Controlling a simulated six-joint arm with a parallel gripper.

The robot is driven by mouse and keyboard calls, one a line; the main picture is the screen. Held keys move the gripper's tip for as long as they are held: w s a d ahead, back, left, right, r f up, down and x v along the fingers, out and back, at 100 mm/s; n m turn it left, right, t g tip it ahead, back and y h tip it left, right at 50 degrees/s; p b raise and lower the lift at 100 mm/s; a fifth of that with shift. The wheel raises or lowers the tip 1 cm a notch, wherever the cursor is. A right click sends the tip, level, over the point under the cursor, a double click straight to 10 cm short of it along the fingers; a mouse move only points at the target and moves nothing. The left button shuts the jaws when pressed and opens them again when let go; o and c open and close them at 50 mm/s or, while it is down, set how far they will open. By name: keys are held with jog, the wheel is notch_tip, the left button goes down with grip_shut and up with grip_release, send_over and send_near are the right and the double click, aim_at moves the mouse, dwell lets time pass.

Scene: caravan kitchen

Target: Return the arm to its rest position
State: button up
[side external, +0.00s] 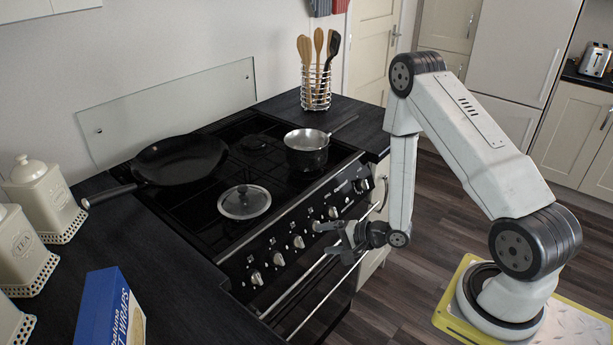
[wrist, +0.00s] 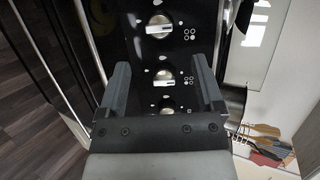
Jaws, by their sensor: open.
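My gripper (side external: 333,238) is in front of the stove's control panel, near the oven handle, in the side view. Its fingers are apart and nothing is between them. In the wrist view my gripper (wrist: 160,85) is open, and stove knobs (wrist: 163,76) show beyond and between the fingers. My arm bends up and then down from its base on the floor at the right. Whether the fingers touch the panel cannot be told.
The black stove (side external: 222,232) carries a frying pan (side external: 180,158), a saucepan (side external: 306,146) and a lid (side external: 244,201). A utensil holder (side external: 316,89) stands behind. A blue box (side external: 104,308) and canisters (side external: 45,196) are at left. Open floor (side external: 412,268) lies around my base.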

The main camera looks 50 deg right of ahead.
notch_tip(320, 180, up, 10)
jog(key=s+f+n+g+h, duration=0.1)
jog(key=n+g+h, duration=0.45)
jog(key=n, duration=0.45)
jog(key=s+a+r+n+g+y, duration=0.1)
jog(key=s+a+r+n+g, duration=0.3)
jog(key=s, duration=0.4)
notch_tip(320, 180, up, 3)
jog(key=shift+a+f+n, duration=0.15)
jog(key=shift+a+n, duration=0.55)
jog(key=shift+a, duration=0.3)
